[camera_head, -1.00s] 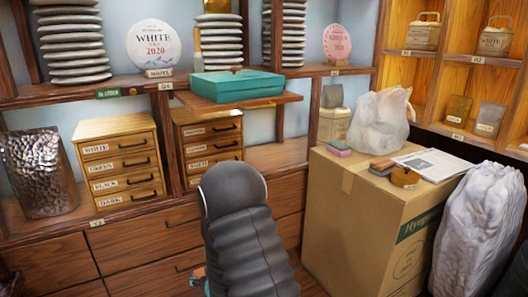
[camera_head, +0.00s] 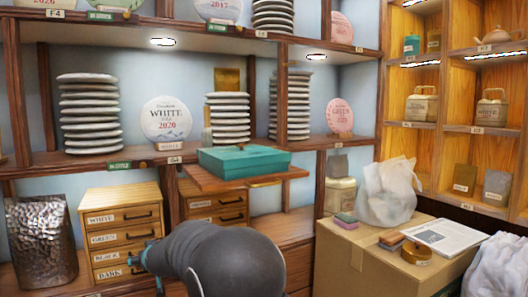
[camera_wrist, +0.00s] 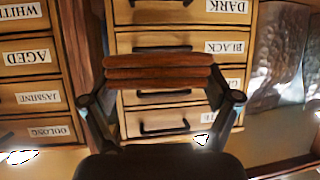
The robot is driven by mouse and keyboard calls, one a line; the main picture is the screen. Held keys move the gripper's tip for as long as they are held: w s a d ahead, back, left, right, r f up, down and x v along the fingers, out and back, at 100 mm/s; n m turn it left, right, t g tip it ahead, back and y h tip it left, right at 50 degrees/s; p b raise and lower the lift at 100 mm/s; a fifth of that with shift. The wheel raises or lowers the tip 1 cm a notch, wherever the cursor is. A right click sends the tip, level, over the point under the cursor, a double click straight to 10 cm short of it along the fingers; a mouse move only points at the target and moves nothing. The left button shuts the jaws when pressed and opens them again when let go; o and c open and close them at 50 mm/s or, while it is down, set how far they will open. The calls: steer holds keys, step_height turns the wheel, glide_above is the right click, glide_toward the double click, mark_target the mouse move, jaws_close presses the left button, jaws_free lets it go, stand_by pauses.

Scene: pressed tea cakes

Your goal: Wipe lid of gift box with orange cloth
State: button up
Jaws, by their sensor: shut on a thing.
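The teal gift box (camera_head: 243,161) sits with its lid on, on a wooden board (camera_head: 265,181) that juts out from the shelf. My gripper (camera_wrist: 162,84) is shut on a folded, layered, rust-orange cloth (camera_wrist: 155,60), held across between the fingertips in the wrist view. In the head view my gripper (camera_head: 148,262) shows partly, left of my dark arm. It is in front of the small drawer cabinet, lower than the gift box and to its left. The cloth cannot be made out in the head view, and the cloth is apart from the lid.
A drawer cabinet (camera_head: 122,228) and a hammered metal bag (camera_head: 42,240) stand at left. Stacked tea cakes (camera_head: 228,118) stand behind the gift box. A cardboard box (camera_head: 345,262) at right bears sponges, a paper and a white bag (camera_head: 388,192). Air above the gift box is open.

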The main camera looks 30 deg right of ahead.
steer(key=r, duration=0.3)
steer(key=a+r, duration=0.1)
steer(key=shift+w+r, duration=0.35)
steer(key=a+r+n+y, duration=0.1)
steer(key=a+r, duration=0.1)
steer(key=r, duration=0.7)
steer(key=a+r, duration=0.2)
steer(key=r, duration=0.8)
step_height(320, 180, up, 18)
steer(key=m+h+p, duration=0.3)
steer(key=p, duration=0.1)
glide_above(264, 154)
steer(key=f+b, duration=0.6)
steer(key=shift+s+f, duration=0.2)
steer(key=shift+f+b, duration=0.75)
steer(key=shift+f, duration=0.15)
